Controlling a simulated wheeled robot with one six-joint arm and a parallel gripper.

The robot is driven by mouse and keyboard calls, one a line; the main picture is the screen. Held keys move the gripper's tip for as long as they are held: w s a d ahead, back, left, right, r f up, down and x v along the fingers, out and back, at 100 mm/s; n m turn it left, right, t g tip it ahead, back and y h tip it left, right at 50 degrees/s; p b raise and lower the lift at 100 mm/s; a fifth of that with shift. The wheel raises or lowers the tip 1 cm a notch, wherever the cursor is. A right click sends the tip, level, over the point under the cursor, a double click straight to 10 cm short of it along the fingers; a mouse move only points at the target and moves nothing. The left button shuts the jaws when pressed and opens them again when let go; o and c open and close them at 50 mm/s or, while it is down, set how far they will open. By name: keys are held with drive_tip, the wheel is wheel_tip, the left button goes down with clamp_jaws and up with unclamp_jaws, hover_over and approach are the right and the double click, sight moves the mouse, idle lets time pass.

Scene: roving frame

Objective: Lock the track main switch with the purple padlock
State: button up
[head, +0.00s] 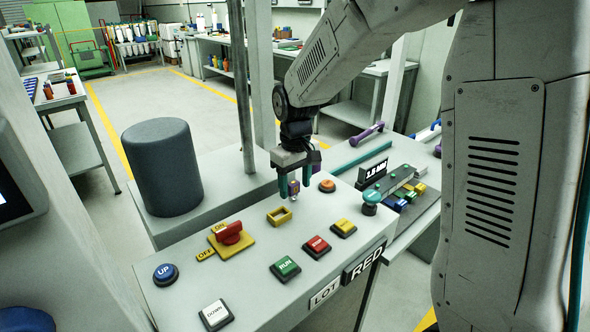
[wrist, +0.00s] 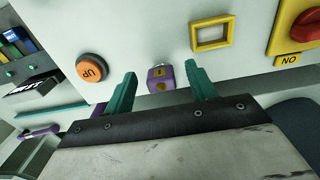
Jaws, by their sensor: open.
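The purple padlock (head: 293,187) is between the fingers of my gripper (head: 295,196), over the far part of the grey control panel (head: 240,290).
A yellow square frame (head: 279,216) lies between padlock and switch. An orange button (head: 327,185), RUN button (head: 285,268), red button (head: 317,247) and yellow button (head: 343,228) stand nearby. A dark cylinder (head: 162,165) stands behind. A side bench holds coloured padlocks (head: 394,202).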

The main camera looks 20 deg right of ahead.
sight(295, 184)
drive_tip(key=shift+f, duration=0.6)
drive_tip(key=c, duration=1.1)
drive_tip(key=shift+r, duration=2.55)
drive_tip(key=s+a+r, duration=0.4)
drive_tip(key=s+a, duration=0.1)
drive_tip(key=shift+a, duration=0.35)
drive_tip(key=shift+s, duration=0.15)
